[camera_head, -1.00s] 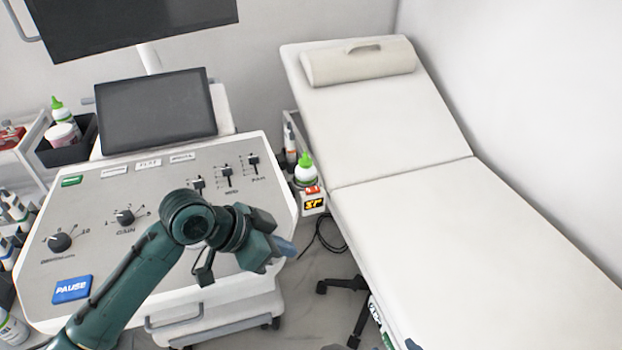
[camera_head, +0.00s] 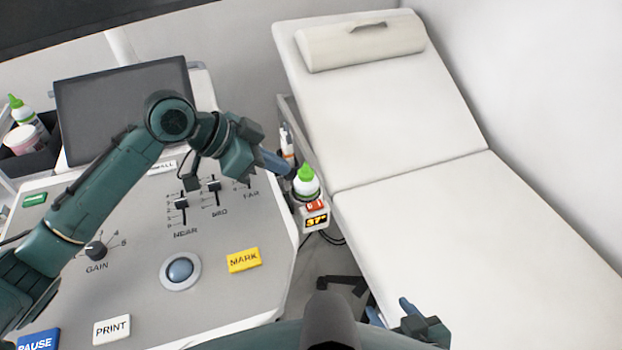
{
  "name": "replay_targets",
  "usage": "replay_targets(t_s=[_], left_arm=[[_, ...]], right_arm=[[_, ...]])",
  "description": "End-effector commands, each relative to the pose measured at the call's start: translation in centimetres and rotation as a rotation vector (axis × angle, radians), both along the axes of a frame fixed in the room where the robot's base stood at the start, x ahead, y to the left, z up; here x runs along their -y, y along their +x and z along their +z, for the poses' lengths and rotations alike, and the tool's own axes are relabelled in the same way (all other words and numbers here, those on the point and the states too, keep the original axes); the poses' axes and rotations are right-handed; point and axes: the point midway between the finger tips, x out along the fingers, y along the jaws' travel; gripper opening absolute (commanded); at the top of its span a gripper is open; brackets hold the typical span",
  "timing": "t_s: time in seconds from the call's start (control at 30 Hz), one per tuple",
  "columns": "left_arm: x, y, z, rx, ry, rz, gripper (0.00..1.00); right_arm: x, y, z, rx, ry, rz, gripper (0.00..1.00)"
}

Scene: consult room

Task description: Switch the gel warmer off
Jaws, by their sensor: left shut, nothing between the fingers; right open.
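The gel warmer (camera_head: 316,222) is a small white box on the side of the ultrasound console, with a yellow 37° readout on a dark display. A red switch (camera_head: 315,204) sits on top of it, above the readout. A white gel bottle with a green cap (camera_head: 306,180) stands in the warmer. My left gripper (camera_head: 289,168) is shut and empty, its tips just left of the bottle's cap and above the switch. I cannot tell whether it touches the bottle. My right gripper (camera_head: 398,312) is at the bottom, in front of the bed, far from the warmer; its fingers are partly hidden.
The console panel (camera_head: 215,290) with sliders, a trackball and MARK and PRINT buttons lies under my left arm. A dark screen (camera_head: 120,105) stands behind. The white examination bed (camera_head: 480,230) is close on the warmer's right.

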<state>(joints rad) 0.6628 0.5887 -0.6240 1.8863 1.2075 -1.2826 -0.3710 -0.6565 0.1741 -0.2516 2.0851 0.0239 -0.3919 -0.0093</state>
Motion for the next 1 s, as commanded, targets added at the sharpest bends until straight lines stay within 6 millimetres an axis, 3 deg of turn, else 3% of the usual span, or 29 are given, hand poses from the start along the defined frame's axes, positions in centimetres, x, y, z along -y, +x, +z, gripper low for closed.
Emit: replay_targets(t_s=[0.47,0.67,1.0], left_arm=[[0.4,0.2,-0.4,0.0,-0.001,-0.001,0.0],[2.5,0.9,-2.5,-0.005,-0.003,-0.001,0.0],[6.7,2.7,-7.7,-0.004,0.001,0.001,0.0]], right_arm=[[-0.1,-0.8,-0.4,-0.021,0.002,-0.001,0.53],[-0.1,-0.7,-0.2,-0.019,0.002,-0.003,0.53],[0.1,-0.5,-0.1,-0.022,-0.002,-0.007,0.53]])
